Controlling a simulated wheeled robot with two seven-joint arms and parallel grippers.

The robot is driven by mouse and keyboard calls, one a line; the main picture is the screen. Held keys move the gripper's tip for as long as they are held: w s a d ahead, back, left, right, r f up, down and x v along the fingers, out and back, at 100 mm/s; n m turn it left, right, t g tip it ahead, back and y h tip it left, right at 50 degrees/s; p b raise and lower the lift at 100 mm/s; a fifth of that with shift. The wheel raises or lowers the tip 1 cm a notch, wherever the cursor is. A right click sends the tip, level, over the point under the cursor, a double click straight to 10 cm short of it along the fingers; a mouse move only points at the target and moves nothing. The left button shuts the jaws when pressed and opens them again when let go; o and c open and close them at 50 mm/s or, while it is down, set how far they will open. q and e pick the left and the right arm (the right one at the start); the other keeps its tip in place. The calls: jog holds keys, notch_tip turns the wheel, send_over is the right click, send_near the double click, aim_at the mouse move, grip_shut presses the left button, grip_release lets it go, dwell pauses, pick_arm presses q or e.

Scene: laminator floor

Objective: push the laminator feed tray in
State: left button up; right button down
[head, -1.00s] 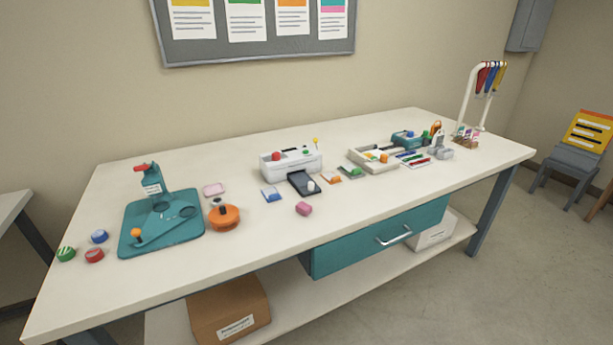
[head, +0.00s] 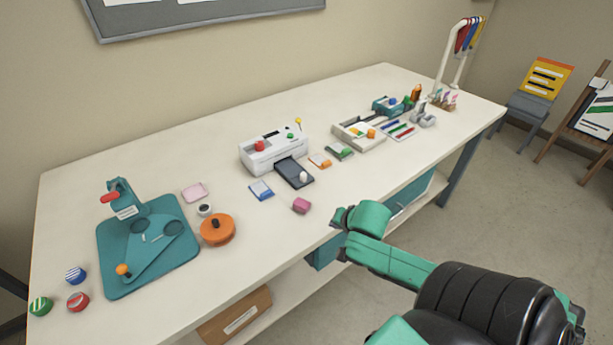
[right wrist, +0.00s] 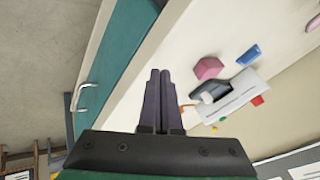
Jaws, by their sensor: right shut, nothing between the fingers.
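The white laminator (head: 274,150) stands at the middle of the table, with a red knob and a small green button on top. My right gripper (head: 338,217) is at the table's front edge, apart from the tray. In the right wrist view its fingers (right wrist: 160,74) are together and empty. My left gripper is out of view.
A pink block (head: 301,205) lies between the tray and the front edge. A blue-and-white piece (head: 261,190) and an orange one (head: 320,161) flank the tray. A teal press (head: 148,240) and an orange disc (head: 217,230) stand left. A teal drawer (right wrist: 113,70) is below the tabletop.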

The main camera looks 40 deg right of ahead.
jog(key=w+r+m, duration=0.1)
jog(key=w+d+r+m+t, duration=0.1)
jog(key=d+r+m, duration=0.1)
jog(key=shift+w+d+r, duration=0.2)
jog(key=shift+w+r, duration=0.2)
jog(key=w+r+m+t, duration=0.1)
jog(key=w+r+m, duration=0.3)
jog(key=w, duration=0.1)
jog(key=b, duration=0.6)
send_near(305, 179)
jog(key=s+f, duration=0.2)
jog(key=f, duration=0.1)
jog(key=shift+d+y, duration=0.1)
jog(key=shift+y, duration=0.2)
jog(key=shift+w+d+f, duration=0.1)
jog(key=shift+w+f, duration=0.05)
jog(key=shift+w, duration=0.2)
jog(key=shift+w+f, duration=0.25)
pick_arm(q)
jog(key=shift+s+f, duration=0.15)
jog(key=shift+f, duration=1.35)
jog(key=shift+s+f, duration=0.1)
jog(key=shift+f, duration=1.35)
pick_arm(e)
jog(key=shift+w+d+f, duration=0.1)
jog(key=shift+w, duration=0.7)
jog(key=shift+w+d+f, duration=0.15)
jog(key=shift+w, duration=0.6)
jog(key=shift+w+d+f, duration=0.1)
jog(key=shift+w, duration=0.7)
